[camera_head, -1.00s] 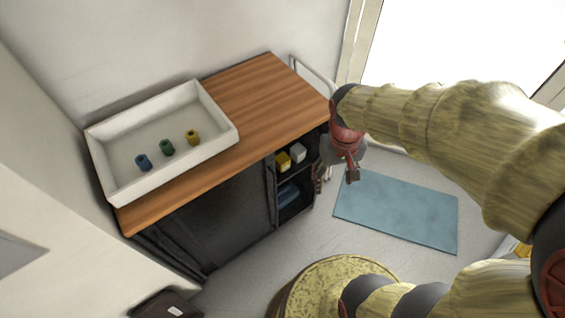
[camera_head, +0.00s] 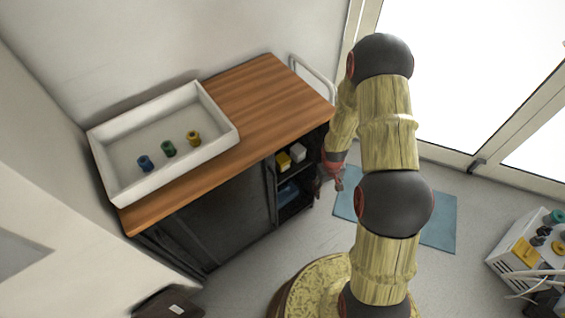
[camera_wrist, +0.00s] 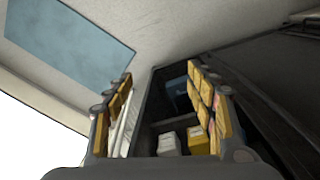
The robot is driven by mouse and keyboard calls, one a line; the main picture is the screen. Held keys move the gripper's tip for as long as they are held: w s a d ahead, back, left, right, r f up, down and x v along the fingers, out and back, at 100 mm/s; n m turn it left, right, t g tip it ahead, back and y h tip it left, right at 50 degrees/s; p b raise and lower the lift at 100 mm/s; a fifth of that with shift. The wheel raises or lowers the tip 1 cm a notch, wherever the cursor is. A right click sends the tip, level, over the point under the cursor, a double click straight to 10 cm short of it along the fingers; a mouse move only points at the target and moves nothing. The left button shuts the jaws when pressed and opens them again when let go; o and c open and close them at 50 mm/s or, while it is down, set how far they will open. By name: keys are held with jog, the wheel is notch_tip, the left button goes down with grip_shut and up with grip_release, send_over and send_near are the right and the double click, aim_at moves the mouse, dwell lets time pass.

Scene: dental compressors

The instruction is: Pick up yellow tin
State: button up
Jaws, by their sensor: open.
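The yellow tin (camera_head: 283,161) sits on the upper shelf inside the open right part of the dark cabinet, beside a white box-shaped item (camera_head: 298,152). In the wrist view the yellow tin (camera_wrist: 198,140) shows low between my fingers, near the right finger, with the white item (camera_wrist: 168,144) to its left. My gripper (camera_head: 328,186) is at the cabinet's right front corner, apart from the tin. In the wrist view my gripper (camera_wrist: 160,82) is open and empty, its fingers pointing towards the open compartment.
The cabinet has a wooden top (camera_head: 262,98) bearing a white tray (camera_head: 122,190) with blue, green and yellow fittings. Blue items (camera_head: 288,193) lie on the lower shelf. A metal rail (camera_head: 315,75) stands at its right end. A blue mat (camera_head: 440,222) lies on the floor.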

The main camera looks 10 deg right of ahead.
notch_tip(320, 180, down, 11)
jog(key=w+n+t, duration=0.1)
jog(key=w, duration=0.1)
jog(key=n+t+y, duration=0.3)
jog(key=t+y, duration=0.3)
jog(key=t, duration=0.5)
send_near(285, 161)
jog(key=x, duration=0.4)
jog(key=shift+w+a+f+p, duration=0.15)
jog(key=shift+a+f+p, duration=0.05)
jog(key=shift+f+p, duration=0.15)
jog(key=shift+w+a+t, duration=0.1)
jog(key=shift+w+t, duration=0.2)
jog(key=b+x, duration=0.1)
jog(key=x, duration=0.4)
jog(key=shift+w+f+b, duration=0.1)
jog(key=shift+b, duration=0.3)
jog(key=shift+b+x, duration=1)
jog(key=shift+x, duration=2.05)
jog(key=shift+w, duration=0.1)
